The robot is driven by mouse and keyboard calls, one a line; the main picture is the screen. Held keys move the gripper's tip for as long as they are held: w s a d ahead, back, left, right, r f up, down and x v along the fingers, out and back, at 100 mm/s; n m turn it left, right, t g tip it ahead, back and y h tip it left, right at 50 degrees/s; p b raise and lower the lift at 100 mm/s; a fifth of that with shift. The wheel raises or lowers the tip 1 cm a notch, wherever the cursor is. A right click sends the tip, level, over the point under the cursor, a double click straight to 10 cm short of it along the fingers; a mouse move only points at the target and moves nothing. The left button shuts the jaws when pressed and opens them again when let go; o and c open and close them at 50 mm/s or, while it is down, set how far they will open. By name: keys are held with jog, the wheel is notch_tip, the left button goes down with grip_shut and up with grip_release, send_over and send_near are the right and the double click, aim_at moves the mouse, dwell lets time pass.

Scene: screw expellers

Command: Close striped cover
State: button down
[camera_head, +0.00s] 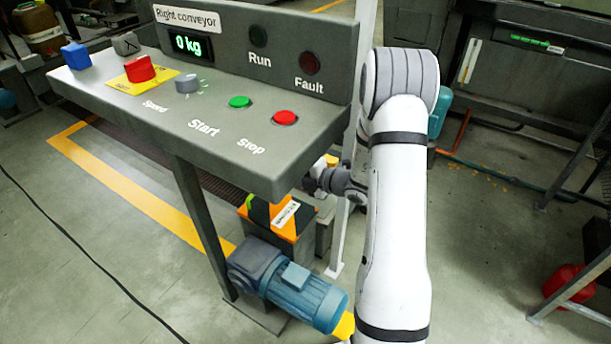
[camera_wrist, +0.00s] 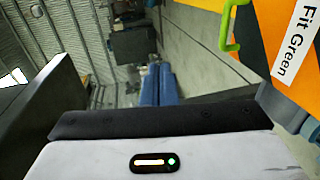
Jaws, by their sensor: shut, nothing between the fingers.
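An orange box-like piece with a dark stripe or opening, which looks like the striped cover (camera_head: 293,232), sits low under the console's front edge in the head view. It bears a white label and a bit of green. In the wrist view the orange face (camera_wrist: 273,30) is at the upper right, with a label reading "Fit Green" and a bright green handle (camera_wrist: 229,22). I cannot tell how far the cover is open. My gripper (camera_head: 318,182) is shut and empty, just above and right of the orange piece, partly hidden by the console. Its fingertips are not clear in the wrist view.
A grey control console (camera_head: 235,125) with buttons overhangs the area, close to my arm. A blue motor (camera_head: 305,293) lies below the orange piece. A thin pale post (camera_head: 347,225) stands beside my arm. Open floor (camera_head: 480,250) lies to the right.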

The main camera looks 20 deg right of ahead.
notch_tip(320, 180, up, 13)
jog(key=s+d+p, duration=0.2)
jog(key=p, duration=0.4)
